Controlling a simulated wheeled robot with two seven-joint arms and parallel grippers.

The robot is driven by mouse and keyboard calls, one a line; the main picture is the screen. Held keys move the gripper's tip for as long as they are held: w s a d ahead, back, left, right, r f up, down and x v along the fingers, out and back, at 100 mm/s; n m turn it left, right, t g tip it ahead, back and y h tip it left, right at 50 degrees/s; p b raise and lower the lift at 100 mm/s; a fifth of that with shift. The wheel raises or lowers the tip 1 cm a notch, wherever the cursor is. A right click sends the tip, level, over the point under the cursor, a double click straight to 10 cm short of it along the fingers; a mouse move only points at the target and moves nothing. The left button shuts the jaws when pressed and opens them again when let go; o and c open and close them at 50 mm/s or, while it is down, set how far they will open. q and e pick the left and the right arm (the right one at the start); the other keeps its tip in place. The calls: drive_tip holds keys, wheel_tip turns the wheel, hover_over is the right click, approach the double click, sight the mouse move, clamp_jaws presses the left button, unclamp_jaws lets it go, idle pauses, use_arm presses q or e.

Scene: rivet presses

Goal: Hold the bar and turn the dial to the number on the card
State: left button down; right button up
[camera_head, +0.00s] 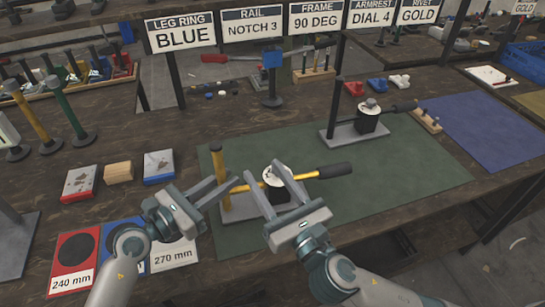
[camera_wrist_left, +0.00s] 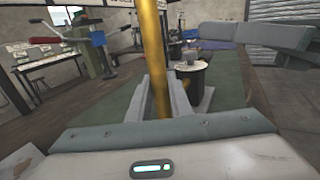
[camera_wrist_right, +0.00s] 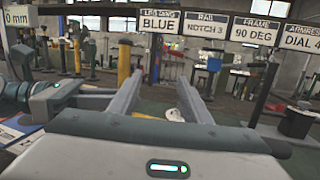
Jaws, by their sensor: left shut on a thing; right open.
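The near press has a grey base (camera_head: 240,211), an upright yellow bar (camera_head: 217,163) and a white dial (camera_head: 275,172) on a black block. A yellow lever with a black grip (camera_head: 335,170) runs past the dial to the right. My left gripper (camera_head: 232,181) is shut on the yellow bar, which stands between its fingers in the left wrist view (camera_wrist_left: 154,60). My right gripper (camera_head: 265,172) is open, its fingers spread around the dial's near side; I cannot tell if they touch it. The card (camera_head: 374,15) reads ARMREST DIAL 4. The dial's marks are too small to read.
A second press with a dial (camera_head: 369,104) stands farther back on the green mat (camera_head: 420,160). Red and blue blocks and 240 mm and 270 mm cards lie at the left. Other cards hang along the back. The mat's right part is clear.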

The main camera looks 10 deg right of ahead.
drive_tip(key=s+d+f+m+g+h, duration=0.1)
drive_tip(key=d+f+h, duration=0.3)
drive_tip(key=d, duration=0.1)
drive_tip(key=shift+s+f+m, duration=0.35)
drive_tip(key=shift+m, duration=0.05)
drive_tip(key=shift+w+a, duration=0.1)
drive_tip(key=shift+w, duration=0.05)
drive_tip(key=w+a, duration=0.1)
drive_tip(key=w, duration=1)
drive_tip(key=shift+w, duration=0.35)
drive_tip(key=c, duration=1)
